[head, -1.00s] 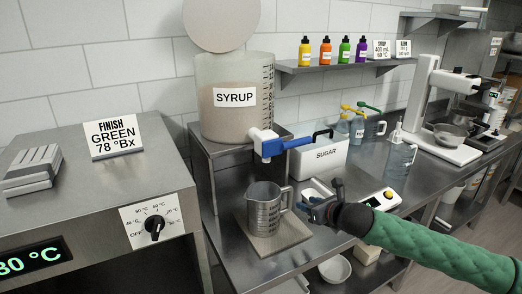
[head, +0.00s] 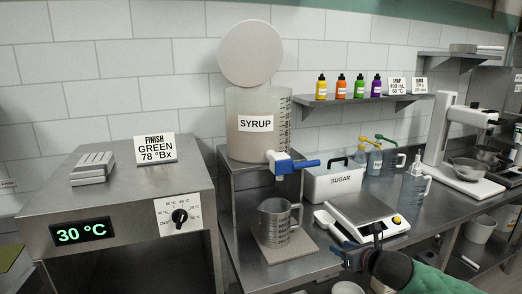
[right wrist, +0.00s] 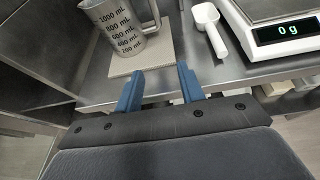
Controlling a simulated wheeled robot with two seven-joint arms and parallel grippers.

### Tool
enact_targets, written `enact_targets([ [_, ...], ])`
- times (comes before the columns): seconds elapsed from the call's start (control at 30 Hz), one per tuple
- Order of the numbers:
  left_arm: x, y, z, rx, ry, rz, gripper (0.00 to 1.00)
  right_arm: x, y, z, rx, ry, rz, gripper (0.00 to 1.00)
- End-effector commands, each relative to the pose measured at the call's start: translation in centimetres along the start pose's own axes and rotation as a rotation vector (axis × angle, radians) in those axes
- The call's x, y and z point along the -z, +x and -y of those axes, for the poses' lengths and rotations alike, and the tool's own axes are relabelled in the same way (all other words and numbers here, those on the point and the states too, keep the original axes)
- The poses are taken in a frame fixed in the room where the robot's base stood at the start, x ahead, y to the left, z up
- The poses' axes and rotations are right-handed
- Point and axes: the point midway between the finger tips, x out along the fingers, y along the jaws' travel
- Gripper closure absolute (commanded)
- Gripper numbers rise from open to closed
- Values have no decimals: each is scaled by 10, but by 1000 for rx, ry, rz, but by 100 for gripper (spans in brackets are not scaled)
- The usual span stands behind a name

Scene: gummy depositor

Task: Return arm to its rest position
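My right gripper (head: 360,248) is at the lower right of the head view, in front of the bench edge. In the right wrist view its two blue fingers (right wrist: 160,88) are apart with nothing between them. My left gripper is in neither view.
A syrup tank (head: 258,125) with a blue-handled tap (head: 292,163) stands above the jug. A scale (head: 364,215) reading 0 g and a white scoop (right wrist: 208,28) are on the bench. A sugar bin (head: 333,181) stands behind. A heater (head: 120,208) showing 30 °C is at left.

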Motion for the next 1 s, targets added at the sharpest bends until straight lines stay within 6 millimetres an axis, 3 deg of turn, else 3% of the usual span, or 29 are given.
enact_targets([
  [0.37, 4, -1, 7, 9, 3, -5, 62, 42, 22, -9, 23, 260, -37, 61],
  [0.57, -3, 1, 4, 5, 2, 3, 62, 83, 38, -17, 57, 496, -70, 61],
  [0.87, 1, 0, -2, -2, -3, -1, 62, 188, 61, -34, 184, 1043, -139, 61],
  [1.0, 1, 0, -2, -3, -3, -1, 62, 249, 64, -44, 281, 1324, -167, 61],
])
